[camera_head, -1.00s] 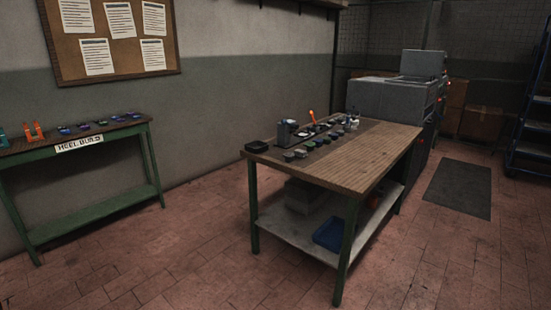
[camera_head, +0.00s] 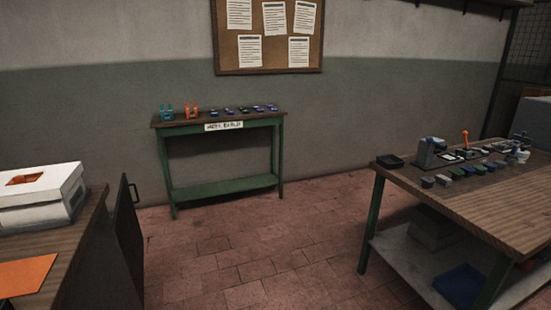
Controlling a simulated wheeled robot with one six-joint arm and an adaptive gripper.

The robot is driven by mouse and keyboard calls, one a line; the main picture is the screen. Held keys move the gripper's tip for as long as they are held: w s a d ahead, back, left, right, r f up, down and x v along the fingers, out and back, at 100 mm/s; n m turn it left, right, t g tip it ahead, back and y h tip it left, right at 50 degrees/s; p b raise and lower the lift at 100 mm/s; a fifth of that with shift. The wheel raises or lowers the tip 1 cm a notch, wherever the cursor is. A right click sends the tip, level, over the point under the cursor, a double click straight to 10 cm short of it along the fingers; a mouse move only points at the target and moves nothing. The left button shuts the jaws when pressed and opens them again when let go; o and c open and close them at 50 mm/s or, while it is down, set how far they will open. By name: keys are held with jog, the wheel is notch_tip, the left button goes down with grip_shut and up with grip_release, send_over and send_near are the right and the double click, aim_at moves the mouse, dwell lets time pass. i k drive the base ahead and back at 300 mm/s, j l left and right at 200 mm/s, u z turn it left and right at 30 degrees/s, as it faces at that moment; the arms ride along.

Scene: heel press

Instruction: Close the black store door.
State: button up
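A black door (camera_head: 129,240) with a dark handle (camera_head: 137,191) stands at the left of the head view. It is swung out from the end of a wooden-topped cabinet or bench (camera_head: 85,240), so it appears open. Its lower part runs toward the bottom of the picture. What lies behind it is hidden. My gripper is not in the head view, and nothing is seen touching the door.
A white box (camera_head: 40,196) and an orange sheet (camera_head: 26,275) lie on the left bench top. A green table (camera_head: 222,185) stands against the back wall. A wooden workbench (camera_head: 480,205) fills the right. Bare tiled floor (camera_head: 240,250) lies between.

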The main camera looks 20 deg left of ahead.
aim_at(125, 223)
jog(key=i+j+u, duration=0.1)
jog(key=i+u, duration=0.25)
jog(key=i+l+u, duration=0.1)
jog(key=i+u, duration=0.2)
jog(key=i, duration=0.25)
jog(key=i+u, duration=0.1)
jog(key=u, duration=0.3)
jog(key=i+u, duration=0.15)
jog(key=u, duration=0.2)
jog(key=i+l+u, duration=0.1)
jog(key=u, duration=0.3)
jog(key=i+l+u, duration=0.1)
jog(key=u, duration=0.25)
jog(key=i+l, duration=0.25)
jog(key=i, duration=0.25)
jog(key=i+l+u, duration=0.1)
jog(key=i, duration=0.35)
jog(key=i+l, duration=0.65)
jog(key=i, duration=0.3)
jog(key=i+l+u, duration=0.1)
jog(key=i+l, duration=0.15)
jog(key=i, duration=0.25)
